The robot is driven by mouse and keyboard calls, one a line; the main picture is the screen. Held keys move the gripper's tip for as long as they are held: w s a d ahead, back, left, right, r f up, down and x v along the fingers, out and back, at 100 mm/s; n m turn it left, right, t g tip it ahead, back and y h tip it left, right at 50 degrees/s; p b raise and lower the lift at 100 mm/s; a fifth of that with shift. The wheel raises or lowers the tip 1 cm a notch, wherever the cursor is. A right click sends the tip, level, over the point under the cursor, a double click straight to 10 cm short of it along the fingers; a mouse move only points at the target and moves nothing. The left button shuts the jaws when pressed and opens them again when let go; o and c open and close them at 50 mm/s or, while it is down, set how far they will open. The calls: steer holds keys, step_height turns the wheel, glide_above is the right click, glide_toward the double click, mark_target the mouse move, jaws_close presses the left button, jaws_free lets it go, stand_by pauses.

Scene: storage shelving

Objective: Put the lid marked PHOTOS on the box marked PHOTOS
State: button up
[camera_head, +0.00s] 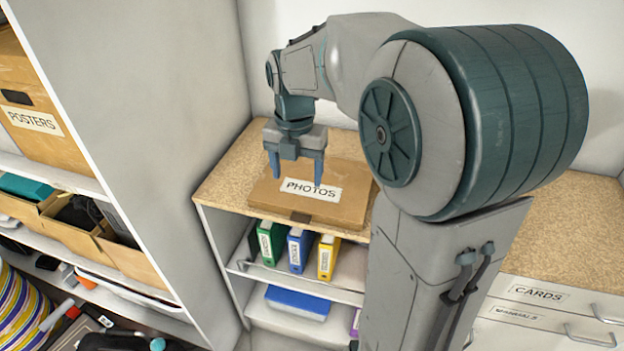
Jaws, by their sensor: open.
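A flat brown cardboard lid (315,205) with a white PHOTOS label lies on the speckled countertop, a small dark tab at its front edge. My gripper (297,178) points down over the lid's far left part. Its two blue fingers are open and apart, with nothing visible between them. I cannot tell whether the fingertips touch the lid. No separate box marked PHOTOS is to be seen; my arm hides part of the counter to the right of the lid.
A POSTERS box (38,110) stands on the left shelving, above open bins. Green, blue and yellow binders (328,258) stand below the counter, with a blue item (298,302) lower down. Drawers marked CARDS (540,294) and MANUALS are at right. The counter's right part looks clear.

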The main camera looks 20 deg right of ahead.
mark_target(300, 217)
step_height(300, 217, down, 13)
steer(key=shift+s+d+f, duration=0.1)
steer(key=shift+d, duration=0.05)
steer(key=c, duration=1.1)
